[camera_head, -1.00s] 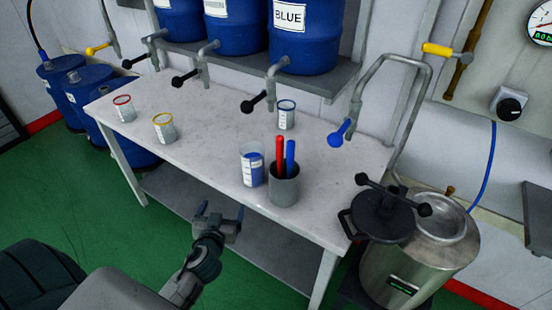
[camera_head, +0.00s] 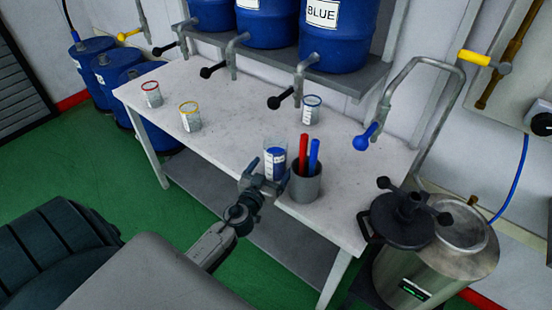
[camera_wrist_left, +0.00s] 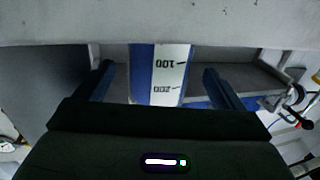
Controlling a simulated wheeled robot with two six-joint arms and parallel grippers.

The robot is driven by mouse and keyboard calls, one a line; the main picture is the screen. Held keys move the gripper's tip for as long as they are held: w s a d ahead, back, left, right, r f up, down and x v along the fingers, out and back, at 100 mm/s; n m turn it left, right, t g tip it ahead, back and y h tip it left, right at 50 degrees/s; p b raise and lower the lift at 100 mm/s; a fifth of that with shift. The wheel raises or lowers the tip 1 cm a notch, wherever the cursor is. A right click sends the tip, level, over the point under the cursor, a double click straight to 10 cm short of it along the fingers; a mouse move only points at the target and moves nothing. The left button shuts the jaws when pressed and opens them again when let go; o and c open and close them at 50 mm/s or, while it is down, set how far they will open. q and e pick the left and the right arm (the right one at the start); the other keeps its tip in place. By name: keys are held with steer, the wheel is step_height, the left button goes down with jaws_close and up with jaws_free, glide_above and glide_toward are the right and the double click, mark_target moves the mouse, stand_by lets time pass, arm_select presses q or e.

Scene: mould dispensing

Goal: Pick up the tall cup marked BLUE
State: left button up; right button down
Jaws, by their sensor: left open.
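A tall clear cup (camera_head: 274,150) with blue contents and a white label stands upright near the table's front edge; the word on its label is too small to read. In the left wrist view the cup (camera_wrist_left: 157,72) shows a white scale with 100 and 200, upside down. My left gripper (camera_head: 266,177) is open at the table's front edge, just in front of the cup. In the wrist view its two fingers lie left and right of the cup, with gaps on both sides. The gripper hides the cup's lower part in the head view. My right gripper is not in view.
A grey holder (camera_head: 305,186) with a red and a blue stick stands close right of the cup. Shorter cups with red (camera_head: 151,95), yellow (camera_head: 190,118) and blue (camera_head: 312,110) rims stand farther off. A steel pot (camera_head: 440,265) is at the right. The table (camera_head: 235,125) is clear mid-left.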

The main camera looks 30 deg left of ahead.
arm_select(q)
steer(key=w, duration=0.1)
steer(key=w+p, duration=0.1)
steer(key=w, duration=0.3)
steer(key=shift+w+a+f+p, duration=0.1)
steer(key=shift+w+a+p, duration=0.05)
steer(key=shift+a+p, duration=0.2)
steer(key=c, duration=1.4)
